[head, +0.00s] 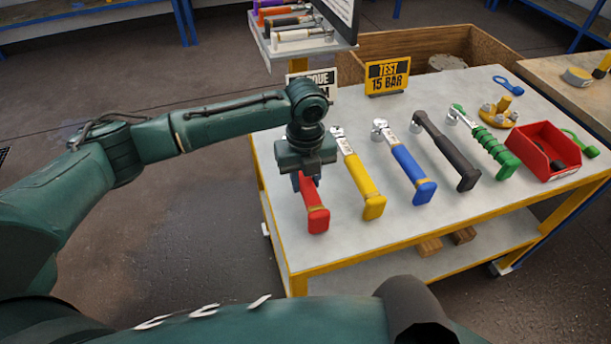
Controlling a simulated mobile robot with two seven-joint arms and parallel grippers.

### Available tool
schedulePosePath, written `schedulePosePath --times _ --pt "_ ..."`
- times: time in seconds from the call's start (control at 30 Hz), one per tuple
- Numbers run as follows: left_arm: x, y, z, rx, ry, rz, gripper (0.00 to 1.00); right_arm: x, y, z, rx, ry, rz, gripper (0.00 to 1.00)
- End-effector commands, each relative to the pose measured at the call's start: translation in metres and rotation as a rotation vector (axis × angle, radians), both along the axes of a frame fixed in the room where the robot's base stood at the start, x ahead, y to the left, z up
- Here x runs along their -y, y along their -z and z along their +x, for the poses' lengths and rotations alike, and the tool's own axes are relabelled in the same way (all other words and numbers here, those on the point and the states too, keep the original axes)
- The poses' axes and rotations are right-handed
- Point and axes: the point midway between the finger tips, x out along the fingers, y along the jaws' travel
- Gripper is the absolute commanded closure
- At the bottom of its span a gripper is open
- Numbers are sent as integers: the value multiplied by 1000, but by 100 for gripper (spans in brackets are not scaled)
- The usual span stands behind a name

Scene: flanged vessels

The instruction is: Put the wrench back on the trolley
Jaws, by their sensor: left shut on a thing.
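My left gripper (308,178) points down at the near left corner of the trolley (345,243), shut on a red-handled wrench (317,214). The red grip's end sticks out below the fingers, towards me. The gripper hides the wrench's upper part. I cannot tell whether the wrench touches the white top or is just above it. To its right, a yellow wrench (366,190), a blue wrench (410,172), a black wrench (447,152) and a green wrench (486,143) lie side by side on the trolley. My right gripper is not in view.
A red bin (545,152) and a yellow flanged part (498,113) are at the trolley's right. A "TEST 15 BAR" sign (387,77) stands at the back edge, with another sign (316,80) partly behind my arm. A wooden crate (405,45) is behind.

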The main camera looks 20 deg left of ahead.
Motion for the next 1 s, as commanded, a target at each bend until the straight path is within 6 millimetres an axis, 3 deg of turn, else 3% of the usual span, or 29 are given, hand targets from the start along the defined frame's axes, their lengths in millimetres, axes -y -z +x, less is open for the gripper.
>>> schedulePosePath --times 0.1,0.13,0.4,0.6,0.87,1.0 --pt "0 2 1 2 0 -1 98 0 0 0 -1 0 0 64" --pt "0 2 1 2 0 -1 70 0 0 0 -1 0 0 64" --pt "0 3 0 1 0 -1 48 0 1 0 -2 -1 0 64" --pt "0 4 -1 -3 0 1 45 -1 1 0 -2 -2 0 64" --pt "0 4 0 -2 0 1 24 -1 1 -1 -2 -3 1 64" --pt "0 3 0 -1 0 1 24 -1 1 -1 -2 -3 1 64"
